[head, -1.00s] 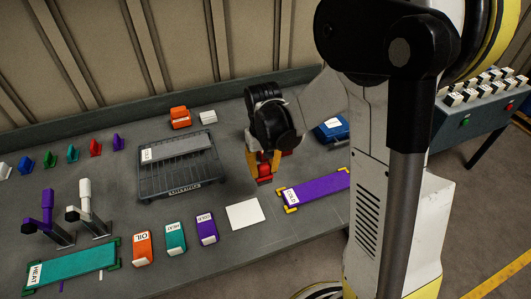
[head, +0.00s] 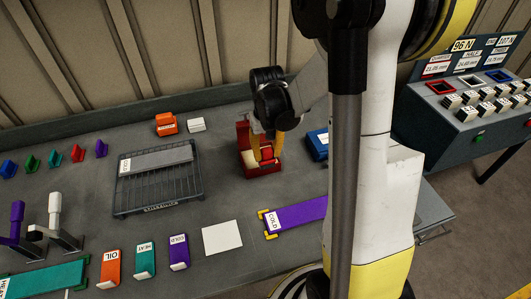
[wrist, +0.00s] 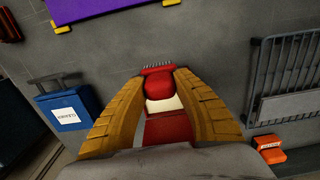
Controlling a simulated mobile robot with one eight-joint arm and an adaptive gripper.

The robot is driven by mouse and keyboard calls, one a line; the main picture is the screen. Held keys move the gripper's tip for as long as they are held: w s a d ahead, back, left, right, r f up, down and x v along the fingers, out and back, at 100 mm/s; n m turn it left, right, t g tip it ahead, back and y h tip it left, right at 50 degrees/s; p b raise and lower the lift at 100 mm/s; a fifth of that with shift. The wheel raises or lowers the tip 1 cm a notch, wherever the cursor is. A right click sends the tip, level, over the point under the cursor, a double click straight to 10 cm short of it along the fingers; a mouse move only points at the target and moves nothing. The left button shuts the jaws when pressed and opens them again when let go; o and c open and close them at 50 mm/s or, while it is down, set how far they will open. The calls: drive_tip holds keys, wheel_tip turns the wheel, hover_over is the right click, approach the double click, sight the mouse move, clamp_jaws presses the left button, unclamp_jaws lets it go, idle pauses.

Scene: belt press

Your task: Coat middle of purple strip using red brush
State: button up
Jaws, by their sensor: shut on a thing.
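My gripper (head: 265,148) is shut on the red brush (wrist: 158,85), whose grey bristles show past the fingertips in the wrist view. In the head view the brush (head: 267,153) is low over a red tray (head: 243,134) with a cream inside; I cannot tell whether they touch. The red tray (wrist: 168,132) also shows beneath the fingers in the wrist view. The purple strip (head: 300,214), marked COLD, lies in front of the gripper, apart from it, with yellow corner holders at its left end. My arm hides its right end. Part of the strip (wrist: 95,8) shows at the wrist view's top.
A wire rack (head: 158,197) holding a grey strip lies to the left. A blue container (head: 317,144) is close right of the tray. A white square (head: 222,237) and labelled blocks (head: 178,252) lie in front. A button console (head: 475,120) stands at right.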

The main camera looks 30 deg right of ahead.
drive_tip(key=w+f+b, duration=0.1)
drive_tip(key=w, duration=0.1)
drive_tip(key=w+d+f+b, duration=0.1)
drive_tip(key=w, duration=0.1)
drive_tip(key=w+d+f+b, duration=0.1)
drive_tip(key=w, duration=0.2)
drive_tip(key=shift+f, duration=0.35)
drive_tip(key=shift+s+f+b, duration=0.1)
drive_tip(key=shift+f+b, duration=0.65)
drive_tip(key=shift+b, duration=0.1)
drive_tip(key=shift+f+b, duration=0.4)
drive_tip(key=shift+f, duration=0.05)
idle(1.0)
idle(0.6)
drive_tip(key=shift+r+p, duration=1.5)
drive_tip(key=shift+r, duration=0.85)
clamp_jaws()
drive_tip(key=s+r, duration=0.1)
drive_tip(key=s, duration=0.1)
drive_tip(key=s+a+r+p, duration=0.1)
drive_tip(key=s, duration=0.1)
drive_tip(key=s+a, duration=0.1)
drive_tip(key=s, duration=0.1)
drive_tip(key=shift+s+r+p, duration=0.3)
drive_tip(key=shift+r+p, duration=0.1)
drive_tip(key=shift+s, duration=0.1)
